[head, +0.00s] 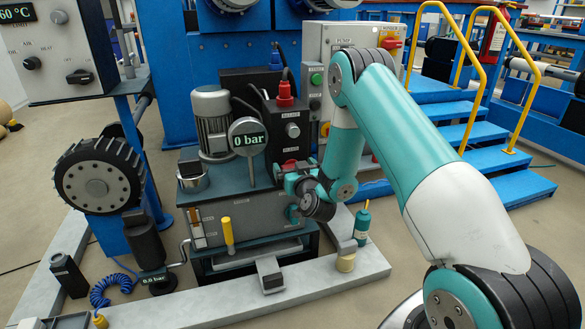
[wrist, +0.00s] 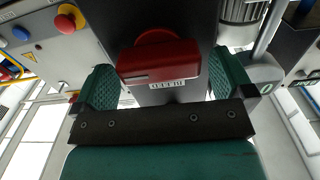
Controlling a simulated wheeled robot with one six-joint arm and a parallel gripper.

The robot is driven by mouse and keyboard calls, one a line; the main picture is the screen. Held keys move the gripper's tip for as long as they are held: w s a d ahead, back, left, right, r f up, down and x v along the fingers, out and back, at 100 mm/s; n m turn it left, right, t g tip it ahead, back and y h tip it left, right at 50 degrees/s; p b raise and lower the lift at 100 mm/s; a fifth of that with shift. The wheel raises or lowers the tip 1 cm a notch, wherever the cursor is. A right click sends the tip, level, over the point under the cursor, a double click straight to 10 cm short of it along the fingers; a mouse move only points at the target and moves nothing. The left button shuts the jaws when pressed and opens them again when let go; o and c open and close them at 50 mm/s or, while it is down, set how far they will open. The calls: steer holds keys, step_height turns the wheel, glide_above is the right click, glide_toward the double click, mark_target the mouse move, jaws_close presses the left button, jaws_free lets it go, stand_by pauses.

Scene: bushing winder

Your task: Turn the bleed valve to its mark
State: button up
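The bleed valve's red handle (wrist: 155,58) fills the middle of the wrist view, with a white label, upside down, that seems to read BLEED. In the head view the red handle (head: 290,164) shows small on the front of the hydraulic unit, partly hidden by my gripper (head: 291,182). In the wrist view my gripper (wrist: 164,88) is open, with one green finger on each side of the handle. A gap shows at the right finger; the left finger is close to the handle, and contact cannot be told. I cannot make out the valve's mark.
The gauge (head: 248,139) on the unit reads 0 bar. A grey motor (head: 212,122) and a black block with a red-capped plug (head: 285,93) stand close to the gripper. A yellow-handled lever (head: 228,235) is at the front. A teal bottle (head: 362,224) stands right.

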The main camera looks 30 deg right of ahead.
steer(key=c, duration=0.8)
